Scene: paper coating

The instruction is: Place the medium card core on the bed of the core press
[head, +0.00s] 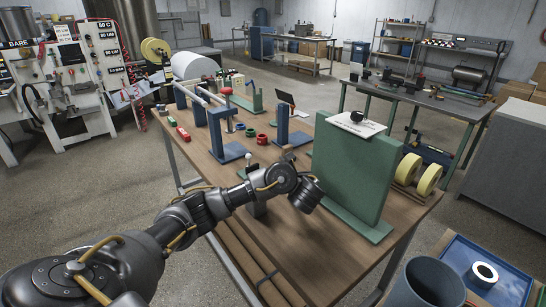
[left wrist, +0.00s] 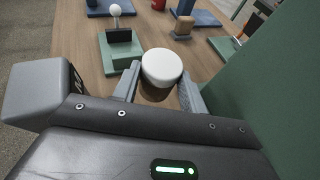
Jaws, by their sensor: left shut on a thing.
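My left arm reaches over the wooden table in the head view; its wrist (head: 308,195) is near the green panel, and its fingers are hidden there. In the left wrist view my left gripper (left wrist: 160,88) is shut on a round piece with a plain white end (left wrist: 162,65). I take it for the medium card core; no hole shows in it. A small green-based device (left wrist: 120,50) with a black block and white-knobbed lever, apparently the core press, stands just beyond, apart from the held piece. Its white knob (head: 249,157) shows behind my arm in the head view. My right gripper is out of view.
A tall green panel (head: 352,165) stands close right of my left gripper. Blue stands (head: 228,150) and red and green rings (head: 262,139) are farther back.

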